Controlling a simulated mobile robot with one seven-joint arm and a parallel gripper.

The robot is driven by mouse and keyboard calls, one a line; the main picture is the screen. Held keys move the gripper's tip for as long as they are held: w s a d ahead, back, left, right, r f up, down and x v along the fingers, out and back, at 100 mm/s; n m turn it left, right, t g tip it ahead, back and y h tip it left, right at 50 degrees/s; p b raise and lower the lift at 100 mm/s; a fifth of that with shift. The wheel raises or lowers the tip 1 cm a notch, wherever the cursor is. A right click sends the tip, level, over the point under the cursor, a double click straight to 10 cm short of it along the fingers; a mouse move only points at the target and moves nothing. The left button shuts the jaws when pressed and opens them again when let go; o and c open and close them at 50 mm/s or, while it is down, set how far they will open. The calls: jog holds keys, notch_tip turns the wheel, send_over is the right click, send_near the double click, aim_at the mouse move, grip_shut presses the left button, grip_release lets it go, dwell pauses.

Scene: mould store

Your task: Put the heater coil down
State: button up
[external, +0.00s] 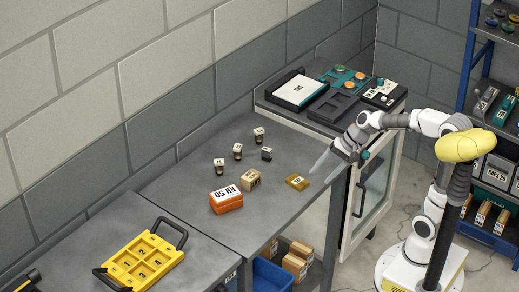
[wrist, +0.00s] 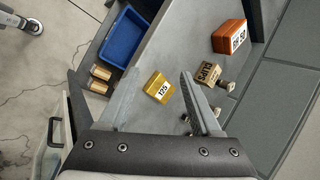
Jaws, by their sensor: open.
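My gripper (external: 324,170) is open and empty, above the right front edge of the grey table (external: 190,185); its spread fingers also show in the wrist view (wrist: 130,76). A small gold block with a white label (external: 297,183) lies on the table just left of the fingertips. In the wrist view this block (wrist: 158,87) reads 175 and appears between the fingers, beyond their tips. No plainly coil-shaped thing shows, so I cannot tell for certain whether the gold block is the heater coil.
An orange labelled box (external: 226,199), a cardboard CLIPS box (external: 251,180) and several small dark pieces (external: 238,151) stand on the table. A yellow numbered tray (external: 140,262) lies at front left. A counter with trays (external: 335,105) is behind. A blue bin (wrist: 125,38) sits below.

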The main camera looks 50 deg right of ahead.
jog(key=s+d+n+h, duration=0.2)
jog(key=s+n, duration=0.3)
jog(key=s, duration=0.3)
jog(key=s+d+r+n+h, duration=0.1)
jog(key=s+d+n+h, duration=0.2)
jog(key=s+n, duration=0.3)
jog(key=shift+s+d+r+t, duration=0.2)
jog(key=shift+s+d+t, duration=0.1)
jog(key=shift+s, duration=0.7)
notch_tip(320, 180, up, 18)
jog(key=p, duration=1.8)
jog(key=shift+r, duration=0.15)
